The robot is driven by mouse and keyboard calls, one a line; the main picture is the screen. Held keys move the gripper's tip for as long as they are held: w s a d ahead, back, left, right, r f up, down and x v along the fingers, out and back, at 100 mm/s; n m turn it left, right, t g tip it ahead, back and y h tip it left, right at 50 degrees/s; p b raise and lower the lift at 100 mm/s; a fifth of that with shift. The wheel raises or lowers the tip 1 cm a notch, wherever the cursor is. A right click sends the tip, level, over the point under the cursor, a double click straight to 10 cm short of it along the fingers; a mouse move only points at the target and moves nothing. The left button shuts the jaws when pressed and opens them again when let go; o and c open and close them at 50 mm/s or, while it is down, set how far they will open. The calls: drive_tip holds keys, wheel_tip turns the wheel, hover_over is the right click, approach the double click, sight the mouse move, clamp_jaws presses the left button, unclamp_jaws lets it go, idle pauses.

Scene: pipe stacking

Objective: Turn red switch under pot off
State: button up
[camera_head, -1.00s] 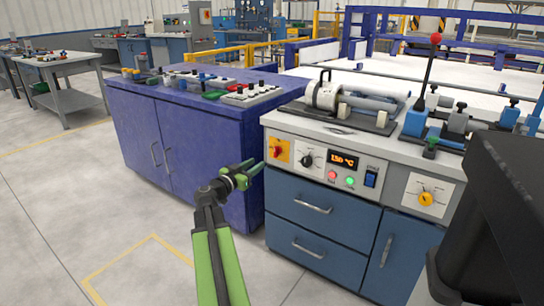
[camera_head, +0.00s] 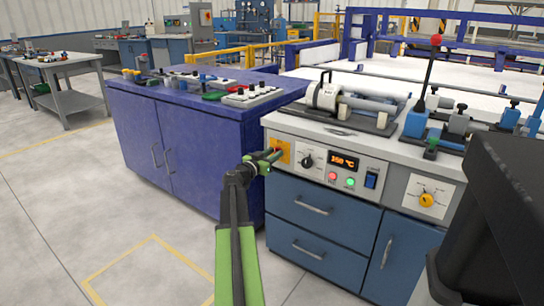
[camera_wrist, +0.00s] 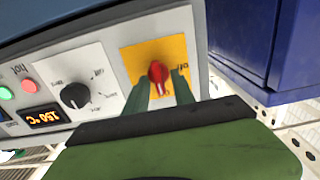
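The red switch (camera_wrist: 158,73) is a rotary knob on a yellow plate (camera_wrist: 134,62), at the left end of the grey control panel. In the wrist view its handle points roughly up and down the picture. My gripper (camera_wrist: 161,84) has its two green fingers apart, one on each side of the knob; I cannot tell if they touch it. In the head view my gripper (camera_head: 274,156) is right at the yellow plate (camera_head: 285,153) and partly covers the knob. No pot is plainly seen; a white cylindrical device (camera_head: 325,95) stands on the bench above the panel.
A yellow knob (camera_head: 427,200) is farther right. A blue-purple cabinet (camera_head: 185,150) stands close on the left. The floor in front is clear.

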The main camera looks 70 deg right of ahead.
drive_tip(key=shift+d, duration=0.1)
clamp_jaws()
drive_tip(key=shift+w+d+f+n, duration=0.1)
drive_tip(key=shift+w+n, duration=0.05)
drive_tip(key=shift+n, duration=2.9)
drive_tip(key=shift+w+n, duration=0.1)
drive_tip(key=shift+n, duration=2.9)
drive_tip(key=shift+w+d+f+n, duration=0.1)
drive_tip(key=shift+w+n, duration=0.05)
drive_tip(key=shift+n, duration=2.9)
drive_tip(key=shift+r, duration=0.1)
drive_tip(key=shift+o, duration=1.5)
unclamp_jaws()
drive_tip(key=shift+a, duration=0.1)
drive_tip(key=shift+s, duration=0.2)
